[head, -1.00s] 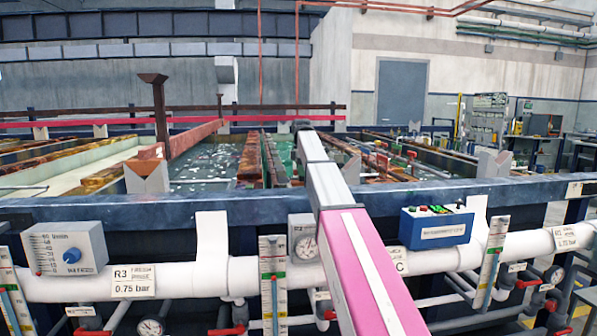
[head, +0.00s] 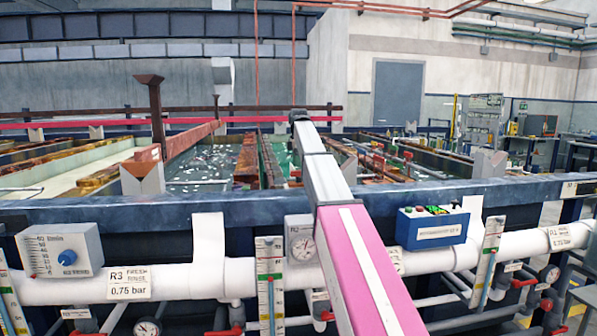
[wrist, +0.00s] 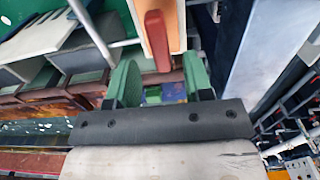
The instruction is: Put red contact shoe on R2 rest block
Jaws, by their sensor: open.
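My gripper (wrist: 158,82) shows in the wrist view with its two green fingers apart and nothing held between them. A red bar-shaped piece (wrist: 157,40) lies along a cream, orange-edged strip just beyond the fingertips; I cannot tell whether it is the red contact shoe. In the head view my arm reaches out over the tanks, and its dark end (head: 299,116) is too small to show the fingers. A gauge box marked R2 (head: 301,238) is on the front rail. I cannot pick out the R2 rest block with certainty.
Grey notched blocks stand on the near rim at left (head: 143,178) and right (head: 488,164). A long red-brown beam (head: 192,138) and a post (head: 156,110) rise at left. A blue control box (head: 432,227) and white pipe (head: 185,281) line the front.

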